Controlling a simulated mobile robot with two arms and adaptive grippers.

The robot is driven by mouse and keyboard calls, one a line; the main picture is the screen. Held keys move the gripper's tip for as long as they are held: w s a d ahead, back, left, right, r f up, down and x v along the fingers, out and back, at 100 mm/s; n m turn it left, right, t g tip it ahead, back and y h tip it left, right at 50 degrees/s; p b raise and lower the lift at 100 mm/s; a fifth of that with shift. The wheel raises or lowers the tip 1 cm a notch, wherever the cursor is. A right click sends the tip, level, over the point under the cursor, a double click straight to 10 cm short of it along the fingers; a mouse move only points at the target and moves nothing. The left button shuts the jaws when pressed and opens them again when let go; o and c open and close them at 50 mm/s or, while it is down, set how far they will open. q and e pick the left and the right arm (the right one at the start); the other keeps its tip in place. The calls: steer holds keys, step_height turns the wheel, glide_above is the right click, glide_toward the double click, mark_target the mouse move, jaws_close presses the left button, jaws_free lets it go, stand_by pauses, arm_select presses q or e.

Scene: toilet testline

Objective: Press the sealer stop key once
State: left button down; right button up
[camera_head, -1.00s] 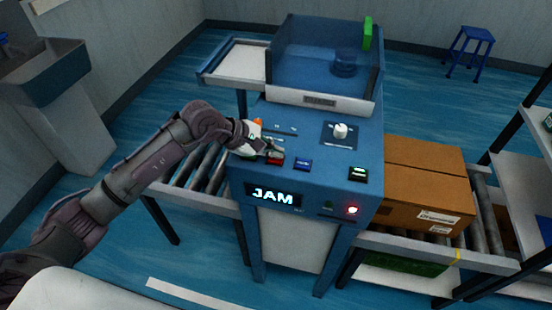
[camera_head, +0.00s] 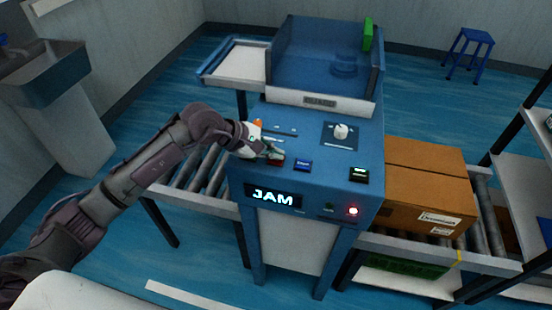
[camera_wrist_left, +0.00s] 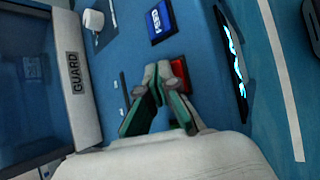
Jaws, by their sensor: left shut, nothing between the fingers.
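The sealer (camera_head: 315,180) is a blue machine whose display reads JAM. A red key (camera_head: 276,162), its label not readable, sits at the left of the front key row. It also shows in the wrist view (camera_wrist_left: 182,80), partly hidden by my fingers. My left gripper (camera_head: 275,154) is shut and empty, its tips right at the red key. In the wrist view my fingertips (camera_wrist_left: 160,74) overlap the key's edge; I cannot tell whether they touch or press it. My right gripper is not in view.
A red lamp (camera_head: 353,211) glows on the front. A cardboard box (camera_head: 425,190) rests on the right rollers.

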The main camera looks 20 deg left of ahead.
arm_select(q)
steer(key=shift+f, duration=0.15)
stand_by(0.4)
steer(key=shift+r, duration=0.8)
steer(key=shift+r+p, duration=1.2)
steer(key=shift+r, duration=1.35)
